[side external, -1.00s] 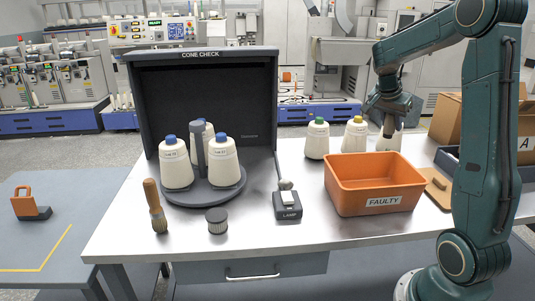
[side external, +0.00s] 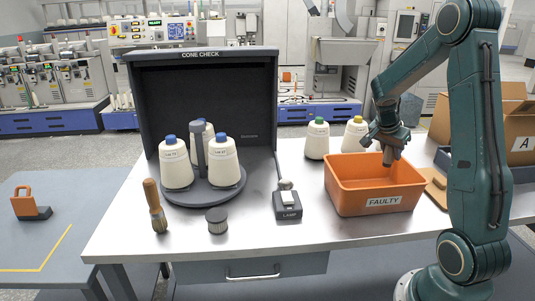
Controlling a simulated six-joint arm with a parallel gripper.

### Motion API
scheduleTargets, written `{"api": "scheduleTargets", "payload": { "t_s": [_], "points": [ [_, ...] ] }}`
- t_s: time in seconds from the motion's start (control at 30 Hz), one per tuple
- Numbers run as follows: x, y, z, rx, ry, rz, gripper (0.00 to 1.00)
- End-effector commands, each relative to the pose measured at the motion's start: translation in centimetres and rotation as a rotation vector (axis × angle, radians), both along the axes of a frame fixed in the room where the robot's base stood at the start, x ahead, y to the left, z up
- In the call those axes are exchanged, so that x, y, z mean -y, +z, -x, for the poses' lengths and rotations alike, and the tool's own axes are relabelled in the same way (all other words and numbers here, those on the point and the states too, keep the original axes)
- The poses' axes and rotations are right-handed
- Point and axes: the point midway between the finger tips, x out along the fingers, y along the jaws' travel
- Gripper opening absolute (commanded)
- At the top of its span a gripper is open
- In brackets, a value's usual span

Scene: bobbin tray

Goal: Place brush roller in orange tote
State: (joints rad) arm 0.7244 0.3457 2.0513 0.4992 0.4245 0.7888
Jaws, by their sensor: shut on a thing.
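The orange tote (side external: 345,197), labelled FAULTY, stands on the right part of the bench. My gripper (side external: 391,160) points down over the tote's far side, at about rim height. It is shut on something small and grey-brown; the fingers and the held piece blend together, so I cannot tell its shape. I cannot tell which of these is the brush roller.
Several cones sit on a dark turntable (side external: 203,196) before the cone-check booth (side external: 203,55). A lamp switch box (side external: 287,205) is left of the tote. Green-capped (side external: 317,141) and yellow-capped (side external: 354,136) cones stand behind it.

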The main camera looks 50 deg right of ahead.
Motion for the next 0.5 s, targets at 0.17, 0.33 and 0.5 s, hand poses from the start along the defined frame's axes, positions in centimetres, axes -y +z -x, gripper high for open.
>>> {"api": "scheduleTargets", "payload": {
  "t_s": [0.17,0.33,0.5],
  "points": [
    [0.0,-3.5,0.1,-0.004,0.000,-0.003,0.06],
    [0.0,-5.7,0.0,-0.001,0.000,-0.001,0.06],
    [0.0,-6.4,0.0,0.000,-0.001,0.001,0.06]
  ]
}}
